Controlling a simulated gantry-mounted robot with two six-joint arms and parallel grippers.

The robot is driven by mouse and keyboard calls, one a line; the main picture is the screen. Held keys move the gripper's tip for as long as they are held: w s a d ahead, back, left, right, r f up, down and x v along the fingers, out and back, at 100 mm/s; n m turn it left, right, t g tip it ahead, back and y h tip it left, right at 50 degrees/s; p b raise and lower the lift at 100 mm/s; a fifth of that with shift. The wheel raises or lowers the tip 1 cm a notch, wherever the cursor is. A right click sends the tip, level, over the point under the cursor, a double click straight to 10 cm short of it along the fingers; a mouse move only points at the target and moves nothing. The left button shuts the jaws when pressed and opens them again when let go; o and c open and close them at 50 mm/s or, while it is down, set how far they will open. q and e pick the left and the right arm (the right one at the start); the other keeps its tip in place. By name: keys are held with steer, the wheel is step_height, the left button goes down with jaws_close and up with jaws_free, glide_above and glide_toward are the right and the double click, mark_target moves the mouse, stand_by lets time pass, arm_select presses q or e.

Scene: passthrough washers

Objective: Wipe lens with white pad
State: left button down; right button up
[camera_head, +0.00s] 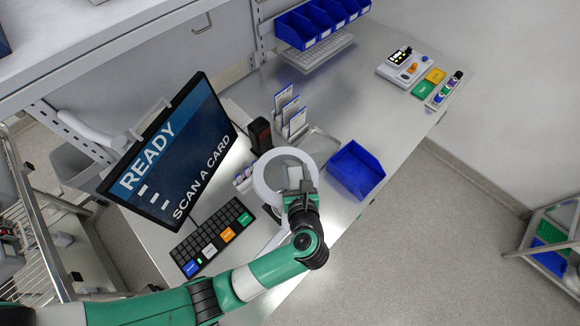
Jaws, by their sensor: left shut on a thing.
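The lens is the round glass (275,172) inside a thick white ring (261,187), beside the keyboard at the front of the bench. My left gripper (299,186) reaches in from below and is over the right part of the lens. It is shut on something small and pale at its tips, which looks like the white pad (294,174). The gripper hides most of the pad, and I cannot tell if the pad touches the glass. My right gripper is not in view.
A tilted screen (170,155) and a keyboard (212,236) stand left of the lens. A black device (260,135) and card holders (290,112) are behind it. An empty blue bin (356,170) sits close on the right.

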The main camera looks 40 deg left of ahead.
mark_target(275, 160)
arm_select(q)
steer(key=shift+r, duration=0.1)
steer(key=shift+w+a+f+p, duration=0.15)
steer(key=shift+a+p, duration=0.15)
steer(key=shift+a, duration=0.7)
steer(key=shift+s+a+f+p, duration=0.15)
steer(key=shift+a+p, duration=0.1)
steer(key=shift+a, duration=0.7)
steer(key=shift+w+a+p, duration=0.15)
steer(key=shift+a+p, duration=0.45)
steer(key=shift+a, duration=1.35)
steer(key=shift+r, duration=0.1)
step_height(275, 160, up, 4)
steer(key=p, duration=0.4)
steer(key=shift+r, duration=0.2)
steer(key=shift+w+r, duration=0.1)
steer(key=shift+r, duration=0.8)
